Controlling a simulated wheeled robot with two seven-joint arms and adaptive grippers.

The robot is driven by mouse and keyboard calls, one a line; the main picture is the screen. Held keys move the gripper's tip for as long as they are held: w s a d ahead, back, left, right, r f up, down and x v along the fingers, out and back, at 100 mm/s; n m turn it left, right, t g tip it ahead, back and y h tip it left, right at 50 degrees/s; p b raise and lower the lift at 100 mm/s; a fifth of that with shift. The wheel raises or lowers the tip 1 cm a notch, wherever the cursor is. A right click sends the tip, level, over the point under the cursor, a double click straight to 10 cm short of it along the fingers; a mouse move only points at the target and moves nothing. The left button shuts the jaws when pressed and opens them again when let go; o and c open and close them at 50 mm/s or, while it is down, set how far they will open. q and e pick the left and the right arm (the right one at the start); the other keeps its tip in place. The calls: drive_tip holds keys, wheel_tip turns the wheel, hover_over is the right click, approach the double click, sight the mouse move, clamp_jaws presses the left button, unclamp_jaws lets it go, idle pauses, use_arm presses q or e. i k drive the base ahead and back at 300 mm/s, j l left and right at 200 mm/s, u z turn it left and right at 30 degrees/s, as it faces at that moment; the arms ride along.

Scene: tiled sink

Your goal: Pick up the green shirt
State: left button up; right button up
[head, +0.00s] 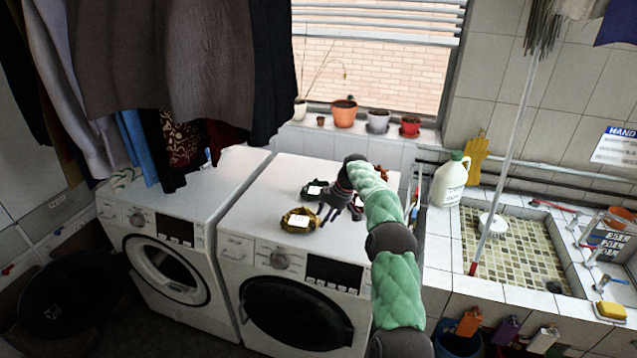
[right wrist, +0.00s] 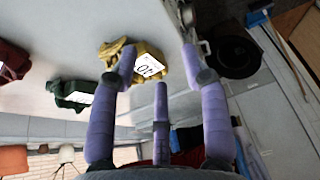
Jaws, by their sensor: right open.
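The green shirt (head: 307,192) is a dark green folded bundle with a white tag. It lies on top of the right washing machine (head: 262,205). In the right wrist view the green shirt (right wrist: 68,90) is left of the fingers. A mustard-yellow folded shirt (head: 291,224) with a white tag lies nearer the machine's front edge; it also shows in the right wrist view (right wrist: 112,50). My right gripper (head: 325,213) is open and empty, close beside and above the yellow shirt and to the right of the green shirt. My left gripper is not in view.
A red folded shirt (right wrist: 14,58) lies beyond the green one. A second washing machine (head: 150,210) stands at left under hanging clothes (head: 180,60). Potted plants (head: 344,112) line the sill. A white jug (head: 449,180) and a tiled sink (head: 520,245) are at right.

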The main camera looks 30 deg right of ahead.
sight(309, 192)
drive_tip(key=i+l, duration=0.95)
